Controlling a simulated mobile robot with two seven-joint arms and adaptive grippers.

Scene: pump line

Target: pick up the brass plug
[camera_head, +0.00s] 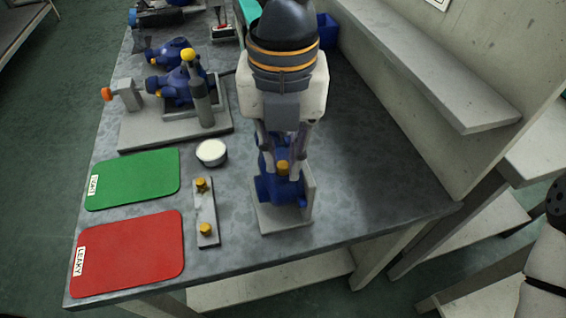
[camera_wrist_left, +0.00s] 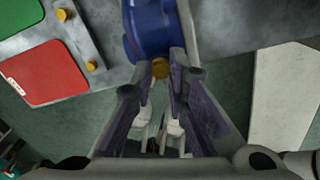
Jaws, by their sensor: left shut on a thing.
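A brass plug (camera_head: 283,167) sits at the blue pump (camera_head: 268,189), which stands on a grey bracket (camera_head: 309,199) near the table's front edge. My left gripper (camera_head: 284,160) comes down over the pump from above, with its fingers on either side of this plug. In the left wrist view the plug (camera_wrist_left: 160,68) shows between the fingertips of the gripper (camera_wrist_left: 161,76), which is shut on it. I cannot tell whether the plug is still seated in the pump. Two more brass pieces (camera_head: 201,185) (camera_head: 205,229) sit on a grey strip to the left.
A green mat (camera_head: 133,178) and a red mat (camera_head: 128,252) lie at the left. A white round dish (camera_head: 211,153) is beside the strip. A larger pump fixture (camera_head: 181,95) stands behind them. A shelf (camera_head: 430,70) runs along the right wall. The table right of the pump is clear.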

